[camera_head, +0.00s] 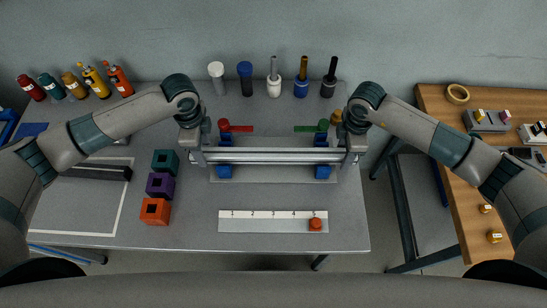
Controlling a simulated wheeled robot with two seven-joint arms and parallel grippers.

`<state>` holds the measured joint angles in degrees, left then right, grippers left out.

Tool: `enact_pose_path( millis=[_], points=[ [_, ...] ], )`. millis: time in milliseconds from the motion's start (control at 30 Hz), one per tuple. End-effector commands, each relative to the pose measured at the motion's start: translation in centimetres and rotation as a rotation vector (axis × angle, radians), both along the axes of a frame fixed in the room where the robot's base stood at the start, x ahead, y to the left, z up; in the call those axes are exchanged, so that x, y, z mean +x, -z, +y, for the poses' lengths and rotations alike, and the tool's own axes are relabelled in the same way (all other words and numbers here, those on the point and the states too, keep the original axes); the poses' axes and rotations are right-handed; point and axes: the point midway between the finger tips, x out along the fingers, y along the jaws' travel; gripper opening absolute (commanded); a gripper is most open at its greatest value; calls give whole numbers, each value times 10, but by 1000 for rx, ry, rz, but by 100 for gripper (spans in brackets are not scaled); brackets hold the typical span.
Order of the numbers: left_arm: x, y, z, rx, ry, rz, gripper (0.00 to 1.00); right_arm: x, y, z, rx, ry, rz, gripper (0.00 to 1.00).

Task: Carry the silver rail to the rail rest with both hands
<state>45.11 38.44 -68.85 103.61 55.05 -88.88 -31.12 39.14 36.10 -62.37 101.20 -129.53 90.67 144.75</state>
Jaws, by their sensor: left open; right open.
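The silver rail (272,155) is a long bar lying level from left to right near the middle of the grey table. It crosses over two blue supports, which I take for the rail rest (322,173), on a pale base plate. I cannot tell from above whether it touches them. My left gripper (198,155) is open at the rail's left end. My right gripper (353,154) is open at its right end. The fingers and the rail ends overlap in view, so any contact is unclear.
A red handle (236,128) and a green handle (308,128) sit behind the rail. Teal, purple (160,185) and orange (155,212) blocks stand left. A numbered white strip (265,225) lies in front. Several bottles and tools line the back. A wooden table (447,150) is at right.

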Motion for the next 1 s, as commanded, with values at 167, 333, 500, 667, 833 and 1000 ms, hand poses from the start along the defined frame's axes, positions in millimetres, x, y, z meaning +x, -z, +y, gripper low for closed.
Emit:
enact_pose_path(
  millis=[167, 333, 500, 667, 833, 1000],
  points=[
    [1, -30, 0, -1, 1, -3, 50, 0, 0, 0, 0, 0, 0, 50],
    [1, -61, 0, -1, 0, -4, 50, 0, 0, 0, 0, 0, 0, 50],
    [1, -85, 0, -1, 0, -3, 50, 0, 0, 0, 0, 0, 0, 50],
    [0, -96, 0, 0, 0, -1, 50, 0, 0, 0, 0, 0, 0, 50],
    [0, -99, 0, 0, -1, -1, 50, 0, 0, 0, 0, 0, 0, 50],
    [0, -99, 0, 0, 0, -1, 50, 0, 0, 0, 0, 0, 0, 50]
  ],
)
